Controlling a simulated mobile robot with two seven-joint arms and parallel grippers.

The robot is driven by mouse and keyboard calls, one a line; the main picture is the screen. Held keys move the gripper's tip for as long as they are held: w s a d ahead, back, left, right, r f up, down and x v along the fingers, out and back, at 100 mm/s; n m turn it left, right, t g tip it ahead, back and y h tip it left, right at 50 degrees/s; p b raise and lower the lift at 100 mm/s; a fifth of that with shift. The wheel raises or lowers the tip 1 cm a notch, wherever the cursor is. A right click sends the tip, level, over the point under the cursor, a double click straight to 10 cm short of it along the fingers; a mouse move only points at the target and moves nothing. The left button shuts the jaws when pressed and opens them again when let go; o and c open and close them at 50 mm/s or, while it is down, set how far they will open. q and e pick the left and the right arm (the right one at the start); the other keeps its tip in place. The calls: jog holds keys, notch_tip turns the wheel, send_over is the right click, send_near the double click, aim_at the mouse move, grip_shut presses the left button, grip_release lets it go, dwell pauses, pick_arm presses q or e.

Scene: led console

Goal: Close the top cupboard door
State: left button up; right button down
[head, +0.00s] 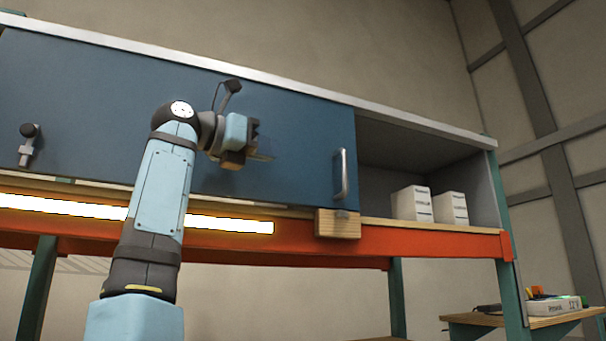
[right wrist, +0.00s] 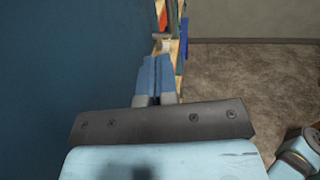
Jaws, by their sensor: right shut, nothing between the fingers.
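The top cupboard has a blue door panel (head: 300,130) across its left and middle. A silver bar handle (head: 341,174) stands upright near the panel's right edge. To the right of that edge the cupboard is open, and its grey inside (head: 400,160) shows. My right gripper (head: 264,156) is shut and empty in front of the panel, left of the handle and apart from it. In the right wrist view its shut fingers (right wrist: 157,78) lie alongside the blue surface (right wrist: 60,70); whether they touch it I cannot tell. My left gripper is not in view.
White boxes (head: 411,204) stand inside the open part. A wooden block (head: 338,224) sits below the handle on the orange beam (head: 450,240). A lit strip (head: 235,224) runs under the cupboard. A dark knob (head: 29,131) is at the far left. A side table (head: 480,319) stands lower right.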

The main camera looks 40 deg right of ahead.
jog(key=p, duration=0.1)
send_near(342, 162)
jog(key=d+p, duration=0.1)
jog(key=d, duration=0.3)
jog(key=shift+d+p, duration=0.2)
jog(key=shift+p, duration=0.15)
jog(key=shift+s+d+p, duration=0.2)
jog(key=shift+s+d, duration=0.05)
jog(key=shift+d, duration=0.3)
jog(key=shift+s+d+p, duration=0.15)
jog(key=shift+s+d, duration=0.1)
jog(key=shift+d, duration=0.3)
jog(key=shift+s+d, duration=0.1)
jog(key=shift+d, duration=0.3)
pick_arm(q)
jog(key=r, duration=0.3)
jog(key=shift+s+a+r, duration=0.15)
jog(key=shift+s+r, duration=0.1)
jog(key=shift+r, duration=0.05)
pick_arm(e)
jog(key=shift+w+f, duration=0.1)
jog(key=shift+w, duration=0.15)
jog(key=shift+s+d, duration=0.1)
jog(key=shift+s, duration=0.05)
